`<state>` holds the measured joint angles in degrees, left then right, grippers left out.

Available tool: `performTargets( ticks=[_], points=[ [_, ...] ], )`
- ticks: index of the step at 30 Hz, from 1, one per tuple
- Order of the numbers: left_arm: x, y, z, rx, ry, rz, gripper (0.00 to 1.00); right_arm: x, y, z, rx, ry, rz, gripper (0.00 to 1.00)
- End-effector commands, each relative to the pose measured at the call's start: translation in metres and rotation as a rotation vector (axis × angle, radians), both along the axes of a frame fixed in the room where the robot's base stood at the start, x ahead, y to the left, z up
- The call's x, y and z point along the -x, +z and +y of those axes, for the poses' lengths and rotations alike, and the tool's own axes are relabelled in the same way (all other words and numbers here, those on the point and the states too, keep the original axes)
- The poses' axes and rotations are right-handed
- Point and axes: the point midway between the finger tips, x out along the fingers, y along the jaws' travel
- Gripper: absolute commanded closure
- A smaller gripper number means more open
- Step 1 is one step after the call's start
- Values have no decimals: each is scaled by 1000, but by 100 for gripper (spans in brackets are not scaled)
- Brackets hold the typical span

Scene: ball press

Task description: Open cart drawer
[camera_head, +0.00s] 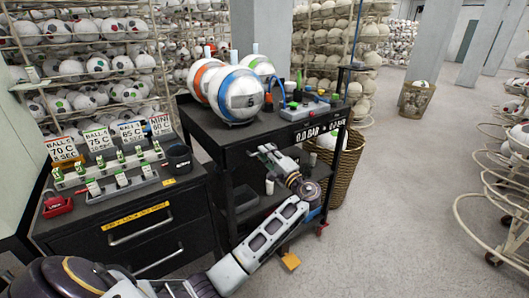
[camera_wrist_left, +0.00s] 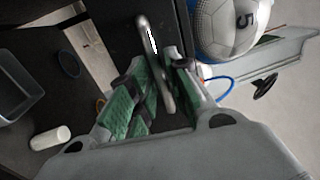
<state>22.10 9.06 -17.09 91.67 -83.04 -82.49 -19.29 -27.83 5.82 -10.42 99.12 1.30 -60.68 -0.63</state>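The black cart (camera_head: 207,125) stands in the middle of the head view, with balls and tools on top. In the left wrist view, the bar handle (camera_wrist_left: 147,38) stands out from a dark panel (camera_wrist_left: 115,30). My left gripper (camera_wrist_left: 158,92) has its green-padded fingers apart, one on each side of the handle. I cannot tell whether a pad touches it. My right gripper is not in view.
A black drawer cabinet (camera_head: 185,237) stands left of the cart, with a tray of green-topped items and a black cup (camera_head: 179,158). A wicker basket (camera_head: 345,172) is right of the cart. Ball racks stand behind and at far right.

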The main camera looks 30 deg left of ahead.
Motion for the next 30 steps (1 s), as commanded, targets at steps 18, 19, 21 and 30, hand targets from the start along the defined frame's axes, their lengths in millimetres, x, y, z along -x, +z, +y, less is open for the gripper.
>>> performTargets(
  ticks=[18, 19, 21, 30],
  points=[
    [-6, 3, 15, 1, 0, 0, 87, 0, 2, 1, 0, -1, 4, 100],
    [-6, 3, 15, 1, 0, 0, 91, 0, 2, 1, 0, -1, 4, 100],
    [-6, 3, 15, 1, 0, 0, 100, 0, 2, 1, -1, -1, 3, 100],
    [-6, 2, 15, 1, 0, 1, 100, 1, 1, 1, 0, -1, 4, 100]
  ],
)
